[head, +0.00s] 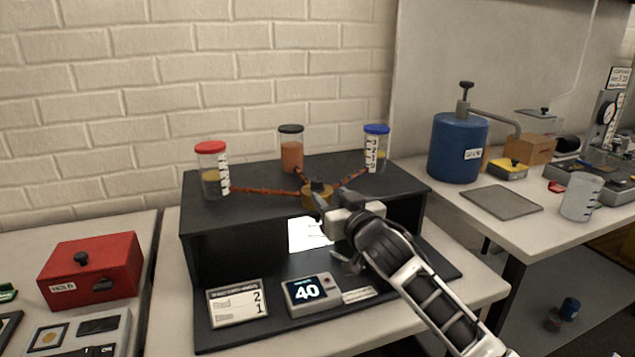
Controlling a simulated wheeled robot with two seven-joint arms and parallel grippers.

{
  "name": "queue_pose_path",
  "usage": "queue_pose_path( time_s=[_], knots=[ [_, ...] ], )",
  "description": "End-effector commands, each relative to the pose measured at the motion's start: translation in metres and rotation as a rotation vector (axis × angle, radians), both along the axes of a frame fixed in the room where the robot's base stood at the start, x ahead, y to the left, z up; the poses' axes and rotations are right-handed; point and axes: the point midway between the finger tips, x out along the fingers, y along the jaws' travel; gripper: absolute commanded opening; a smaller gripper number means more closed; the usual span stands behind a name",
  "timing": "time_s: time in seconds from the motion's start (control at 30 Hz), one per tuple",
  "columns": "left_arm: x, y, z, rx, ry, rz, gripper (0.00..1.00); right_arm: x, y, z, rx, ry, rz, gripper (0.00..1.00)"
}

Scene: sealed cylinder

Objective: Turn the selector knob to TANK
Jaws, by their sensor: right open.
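A small brass selector valve with its knob (317,189) sits on top of the black stand (250,210), near its front edge. Brown tubes run from it to three capped jars: red-lidded (211,170) on the left, black-lidded (291,150) at the back, blue-lidded (376,148) on the right. I cannot read which way the knob points, and no TANK marking is legible. My right gripper (328,230) is open and empty, reaching in from the lower right, just in front of the valve. Its upper finger overlaps the valve's lower edge in the picture; contact cannot be told. My left gripper is out of view.
A red box (91,269) is on the left table. A blue tank (458,147), grey mat (501,201) and beaker (581,197) are on the right bench.

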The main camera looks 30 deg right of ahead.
Motion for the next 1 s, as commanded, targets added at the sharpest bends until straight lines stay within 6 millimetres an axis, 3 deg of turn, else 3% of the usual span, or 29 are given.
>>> queue_pose_path(
  time_s=[0.2, 0.4, 0.83, 1.0],
  knots=[
    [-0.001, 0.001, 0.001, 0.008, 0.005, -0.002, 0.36, 0.046, -0.008, 0.002, 0.000, -0.001, -0.002, 0.47],
    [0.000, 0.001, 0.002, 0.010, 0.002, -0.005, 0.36, 0.070, -0.012, 0.000, -0.001, 0.000, -0.001, 0.47],
    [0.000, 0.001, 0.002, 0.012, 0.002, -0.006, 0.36, 0.078, -0.013, -0.001, 0.000, 0.001, 0.000, 0.47],
    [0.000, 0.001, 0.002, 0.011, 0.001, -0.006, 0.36, 0.078, -0.013, -0.001, 0.000, 0.001, 0.000, 0.04]
  ],
)
